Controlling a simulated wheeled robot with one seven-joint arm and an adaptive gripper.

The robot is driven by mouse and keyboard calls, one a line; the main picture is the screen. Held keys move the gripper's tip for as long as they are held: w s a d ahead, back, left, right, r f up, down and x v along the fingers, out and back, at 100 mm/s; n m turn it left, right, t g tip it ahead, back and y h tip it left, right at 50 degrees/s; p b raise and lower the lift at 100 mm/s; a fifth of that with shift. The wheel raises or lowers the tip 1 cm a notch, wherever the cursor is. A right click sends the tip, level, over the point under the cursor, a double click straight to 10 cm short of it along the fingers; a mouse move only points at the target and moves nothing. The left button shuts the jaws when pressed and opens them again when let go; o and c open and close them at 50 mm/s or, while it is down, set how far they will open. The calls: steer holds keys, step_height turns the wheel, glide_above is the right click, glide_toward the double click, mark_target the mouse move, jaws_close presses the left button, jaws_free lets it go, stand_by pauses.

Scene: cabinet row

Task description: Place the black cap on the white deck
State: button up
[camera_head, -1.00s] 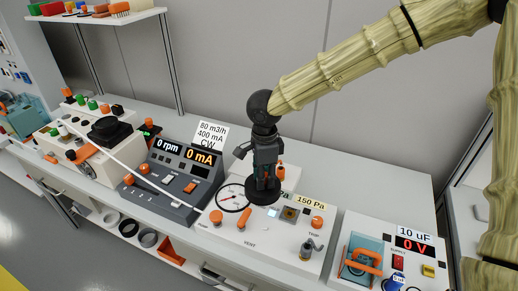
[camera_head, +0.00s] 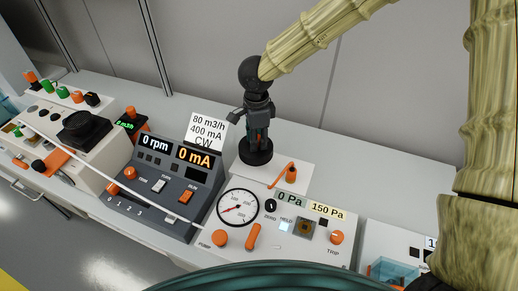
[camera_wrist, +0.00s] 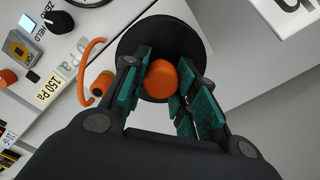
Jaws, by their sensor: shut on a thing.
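The black cap (camera_head: 256,157) is a round black disc with an orange knob. It also shows in the wrist view (camera_wrist: 132,43), with the knob (camera_wrist: 161,79) between the fingers. My gripper (camera_head: 259,138) points down and is shut on this knob. In the head view the cap appears over the back left part of the white deck (camera_head: 252,178), the raised white block behind the gauge panel. I cannot tell whether the disc touches the deck. The cap hides part of the deck.
An orange lever (camera_head: 291,174) stands on the deck close to the right of the cap. In front is the panel with a dial gauge (camera_head: 238,207) and pressure displays. A grey rpm/mA console (camera_head: 165,183) and an upright label card (camera_head: 207,132) stand to the left. The bench behind is clear.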

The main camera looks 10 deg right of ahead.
steer(key=f, duration=0.1)
steer(key=w+f, duration=0.1)
steer(key=f, duration=0.1)
steer(key=shift+w, duration=0.3)
steer(key=shift+s+f, duration=0.2)
steer(key=shift+f, duration=0.1)
steer(key=shift+s+f, duration=0.2)
steer(key=shift+f, duration=0.65)
steer(key=shift+w+f, duration=0.25)
steer(key=shift+f, duration=0.15)
steer(key=shift+s+r, duration=0.1)
steer(key=shift+s, duration=0.1)
steer(key=o, duration=1.1)
